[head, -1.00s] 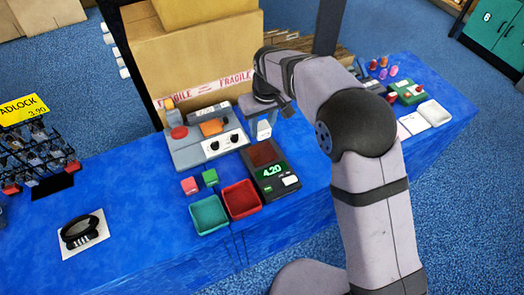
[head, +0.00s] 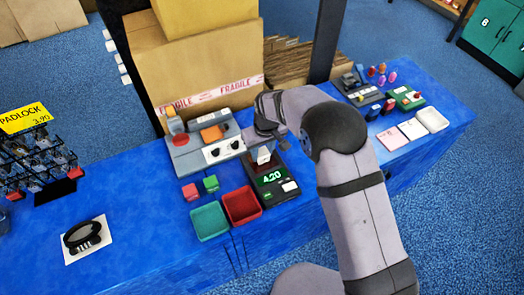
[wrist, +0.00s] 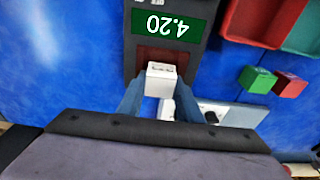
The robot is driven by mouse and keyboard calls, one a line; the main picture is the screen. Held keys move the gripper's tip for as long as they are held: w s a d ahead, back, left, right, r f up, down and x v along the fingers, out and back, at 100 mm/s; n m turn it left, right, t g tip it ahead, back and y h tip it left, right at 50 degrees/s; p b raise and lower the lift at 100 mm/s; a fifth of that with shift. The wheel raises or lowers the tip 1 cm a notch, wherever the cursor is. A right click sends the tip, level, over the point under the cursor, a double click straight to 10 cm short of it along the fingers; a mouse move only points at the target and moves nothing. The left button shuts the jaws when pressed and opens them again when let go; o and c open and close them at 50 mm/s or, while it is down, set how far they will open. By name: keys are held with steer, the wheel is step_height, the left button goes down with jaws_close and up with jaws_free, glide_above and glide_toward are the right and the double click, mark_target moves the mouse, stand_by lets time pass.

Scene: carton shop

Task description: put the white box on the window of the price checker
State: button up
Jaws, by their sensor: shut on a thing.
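The price checker (head: 279,190) is a black device on the blue table, with a green 4.20 display and a dark red window. The window (wrist: 150,54) shows just beyond the white box in the wrist view and is mostly hidden in the head view. My gripper (wrist: 159,95) is shut on the small white box (wrist: 161,80), with one blue-grey finger on each side. In the head view the white box (head: 264,155) is over the window end of the price checker. I cannot tell whether it touches the window.
A grey machine (head: 190,158) with a red button and knobs stands left of the price checker. A red tray (head: 242,205), a green tray (head: 209,221) and red and green blocks (head: 211,184) lie nearby. Cartons (head: 200,60) stand behind.

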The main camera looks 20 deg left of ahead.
mark_target(265, 156)
steer(key=shift+f, duration=0.2)
steer(key=shift+f, duration=0.15)
steer(key=o, duration=1)
steer(key=shift+o, duration=0.2)
step_height(265, 156, up, 12)
steer(key=s+d+b, duration=0.1)
steer(key=b, duration=0.1)
steer(key=s+d+m, duration=0.1)
steer(key=d+m, duration=0.1)
steer(key=d, duration=1)
steer(key=s+d+f+m+g+h, duration=0.1)
steer(key=s+d+m, duration=0.6)
steer(key=s+d, duration=1.1)
steer(key=d+f, duration=0.1)
steer(key=d, duration=0.2)
